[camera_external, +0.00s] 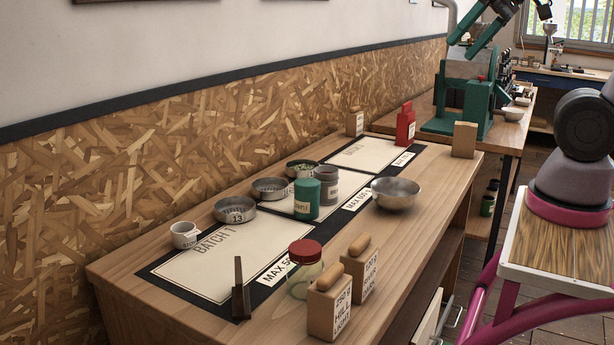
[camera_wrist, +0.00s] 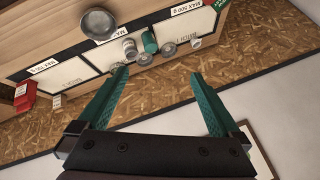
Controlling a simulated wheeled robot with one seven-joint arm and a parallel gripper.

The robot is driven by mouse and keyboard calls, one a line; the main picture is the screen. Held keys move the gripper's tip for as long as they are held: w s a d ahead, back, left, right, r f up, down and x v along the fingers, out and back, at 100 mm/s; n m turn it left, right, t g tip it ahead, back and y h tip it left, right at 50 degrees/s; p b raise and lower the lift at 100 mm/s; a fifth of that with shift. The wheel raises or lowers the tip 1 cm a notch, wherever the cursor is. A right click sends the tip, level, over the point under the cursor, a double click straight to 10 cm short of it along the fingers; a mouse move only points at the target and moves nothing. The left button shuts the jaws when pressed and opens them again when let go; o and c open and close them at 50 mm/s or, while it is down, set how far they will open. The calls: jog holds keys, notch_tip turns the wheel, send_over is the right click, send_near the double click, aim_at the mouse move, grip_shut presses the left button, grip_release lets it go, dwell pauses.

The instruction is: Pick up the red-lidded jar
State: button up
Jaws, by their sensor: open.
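The red-lidded jar (camera_external: 306,262) stands upright near the front edge of the wooden table in the external view. My gripper (camera_external: 461,47) is open and high at the top right of the external view, far from the jar. In the wrist view my gripper (camera_wrist: 160,73) shows two teal fingers spread apart with nothing between them.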

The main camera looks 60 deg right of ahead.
jog(key=w+a+f+m+g+y, duration=0.35)
jog(key=w+a+f, duration=0.25)
jog(key=f, duration=0.3)
jog(key=w+a+f+m+g+y, duration=0.2)
jog(key=w+a+f+g+y, duration=0.25)
jog(key=a+f, duration=0.35)
jog(key=w+a+f+m+g+y, duration=0.25)
jog(key=w+a+f+y, duration=0.35)
jog(key=f, duration=0.5)
jog(key=m+t+y, duration=0.2)
jog(key=m+t, duration=0.1)
jog(key=m, duration=0.2)
send_near(305, 249)
jog(key=shift+a+f, duration=0.65)
jog(key=shift+a, duration=0.35)
jog(key=shift+a+f+m, duration=0.15)
jog(key=shift+a+m, duration=0.15)
jog(key=shift+a, duration=0.2)
jog(key=a, duration=0.6)
jog(key=shift+a+r, duration=0.2)
jog(key=shift+a, duration=0.05)
jog(key=c, duration=1.5)
